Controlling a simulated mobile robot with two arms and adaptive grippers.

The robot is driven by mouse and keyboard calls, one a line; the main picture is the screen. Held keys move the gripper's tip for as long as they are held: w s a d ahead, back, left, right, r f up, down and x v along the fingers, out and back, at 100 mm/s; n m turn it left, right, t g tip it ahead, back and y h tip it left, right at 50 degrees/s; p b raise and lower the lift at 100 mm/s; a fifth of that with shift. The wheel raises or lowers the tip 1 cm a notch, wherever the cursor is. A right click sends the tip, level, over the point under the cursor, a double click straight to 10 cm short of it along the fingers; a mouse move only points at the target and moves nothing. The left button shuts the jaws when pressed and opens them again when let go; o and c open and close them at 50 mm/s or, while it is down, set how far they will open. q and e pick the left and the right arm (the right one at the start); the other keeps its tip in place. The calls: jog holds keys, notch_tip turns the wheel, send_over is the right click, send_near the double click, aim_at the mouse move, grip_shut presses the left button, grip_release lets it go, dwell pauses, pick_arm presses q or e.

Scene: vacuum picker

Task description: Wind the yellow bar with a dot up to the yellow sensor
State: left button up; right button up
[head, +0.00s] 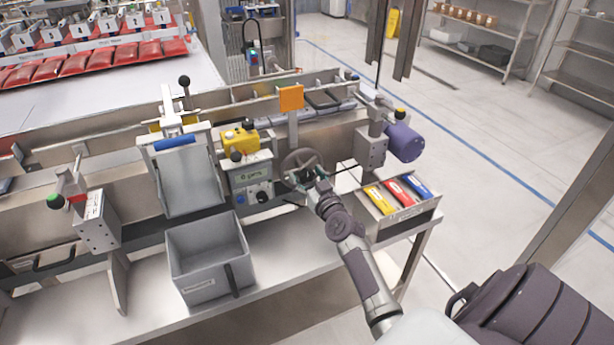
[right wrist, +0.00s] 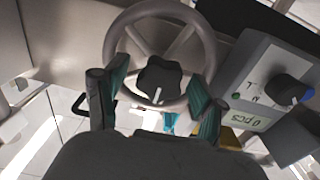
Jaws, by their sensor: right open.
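My right gripper (head: 306,176) is at the grey handwheel (head: 301,160) on the machine's front. In the right wrist view the gripper (right wrist: 158,105) is open, its teal-padded fingers on either side of the wheel's dark centre knob (right wrist: 160,80). The lower rim of the wheel (right wrist: 125,30) passes between the fingers; I cannot tell whether they touch it. A yellow block (head: 240,139) sits above the grey control box; I cannot tell whether it is the yellow sensor. I cannot make out a yellow bar with a dot. My left gripper is not in view.
The control box (head: 250,178) with display and knobs is left of the wheel. An orange plate (head: 291,98) stands behind it. A tray (head: 400,215) with yellow, red and blue pieces and a purple cylinder (head: 404,142) are to the right. A grey bin (head: 208,258) is at front left.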

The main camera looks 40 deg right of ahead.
jog(key=c, duration=1.1)
jog(key=shift+c, duration=0.2)
jog(key=m, duration=0.8)
jog(key=shift+m+p, duration=0.3)
jog(key=shift+p, duration=0.1)
jog(key=m, duration=0.4)
jog(key=shift+f+m, duration=0.1)
jog(key=shift+m, duration=0.2)
jog(key=shift+d+m, duration=0.1)
jog(key=shift+m, duration=2.1)
